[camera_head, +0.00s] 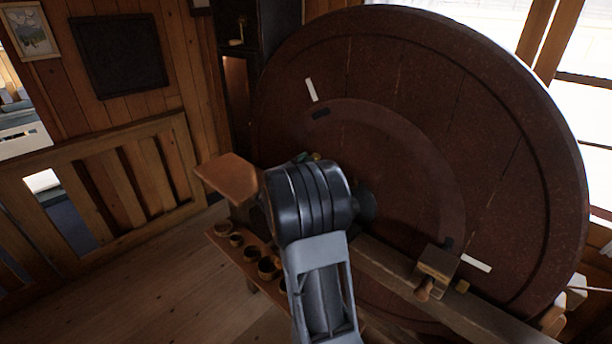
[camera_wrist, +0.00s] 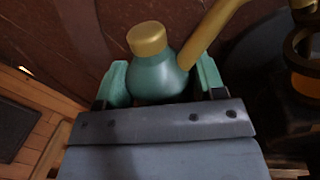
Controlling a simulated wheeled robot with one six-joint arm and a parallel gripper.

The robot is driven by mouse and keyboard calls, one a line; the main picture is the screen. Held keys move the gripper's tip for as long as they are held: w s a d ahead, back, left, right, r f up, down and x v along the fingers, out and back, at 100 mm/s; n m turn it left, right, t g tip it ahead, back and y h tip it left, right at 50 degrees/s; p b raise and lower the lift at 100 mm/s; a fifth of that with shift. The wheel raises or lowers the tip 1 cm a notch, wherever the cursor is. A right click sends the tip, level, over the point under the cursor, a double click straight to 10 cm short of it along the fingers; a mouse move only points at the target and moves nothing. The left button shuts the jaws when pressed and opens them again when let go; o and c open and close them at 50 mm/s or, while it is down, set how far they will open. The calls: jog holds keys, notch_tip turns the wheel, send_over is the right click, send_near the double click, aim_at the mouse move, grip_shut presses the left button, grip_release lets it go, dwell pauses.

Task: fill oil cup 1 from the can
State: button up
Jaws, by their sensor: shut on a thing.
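The oil can is a teal flask with a brass cap and a long brass spout; in the wrist view the can (camera_wrist: 155,78) sits between the green fingers of my gripper (camera_wrist: 163,80), which is shut on it. The spout rises toward the upper right. A brass ring-shaped cup (camera_wrist: 303,84) stands at the right edge of the wrist view, apart from the can and partly cut off. I cannot tell whether it is oil cup 1.
A large dark red wheel (camera_head: 400,90) fills the right of the head view. A wooden beam (camera_head: 390,262) with a block (camera_head: 437,262) crosses before it. A low shelf (camera_head: 222,243) holds several small round pots. Wooden railing (camera_head: 110,180) is at left; the floor there is clear.

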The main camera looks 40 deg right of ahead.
jog(key=m+b, duration=0.1)
jog(key=s+m+b, duration=0.1)
jog(key=m, duration=0.1)
jog(key=shift+s+r, duration=0.15)
jog(key=shift+r, duration=0.25)
jog(key=shift+r+m+h+b, duration=0.15)
jog(key=shift+m+h+b, duration=0.15)
jog(key=shift+m+b, duration=0.15)
jog(key=shift+r+m+b, duration=0.2)
jog(key=shift+m+b, duration=0.05)
jog(key=shift+b, duration=0.05)
